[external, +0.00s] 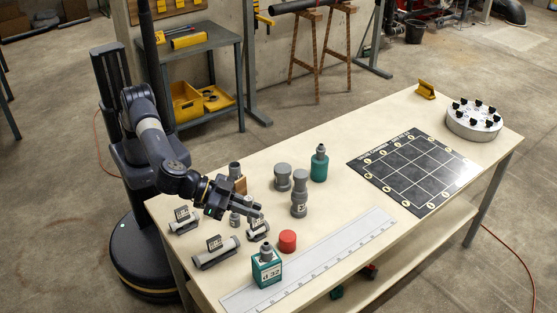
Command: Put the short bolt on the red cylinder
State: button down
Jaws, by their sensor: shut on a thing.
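The red cylinder (288,241) stands upright on the table, to the right of my gripper and beside the ruler-like strip. My gripper (252,207) is low over the left part of the table. It is shut on a small grey piece (235,219), mostly hidden by the fingers. I cannot tell whether that piece is the short bolt. A short, wide-headed grey piece (283,178) stands on the table to the upper right of my gripper. A taller grey piece (299,196) with a wide head stands in front of it. Nothing is on the red cylinder's top.
Labelled grey pipe pieces (215,253) lie around my gripper. A teal labelled container (266,269) stands in front of the red cylinder, a teal bottle (320,165) behind. A black grid board (414,170) and a round grey holder (474,122) are at right.

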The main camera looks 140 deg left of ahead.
jog(key=a+r+m+h+p, duration=0.1)
jog(key=a+p, duration=0.6)
jog(key=a, duration=0.2)
jog(key=m+t+h+p, duration=0.1)
jog(key=t+p, duration=0.1)
jog(key=p, duration=0.3)
send_over(288, 235)
notch_tip(288, 235, down, 2)
notch_tip(288, 235, down, 12)
jog(key=shift+w+r+b, duration=0.1)
jog(key=shift+r+b, duration=0.15)
jog(key=shift+b, duration=0.2)
jog(key=shift+f, duration=2.05)
jog(key=shift+f, duration=0.2)
jog(key=c, duration=1.4)
grip_release()
jog(key=shift+c, duration=0.2)
jog(key=shift+r, duration=0.1)
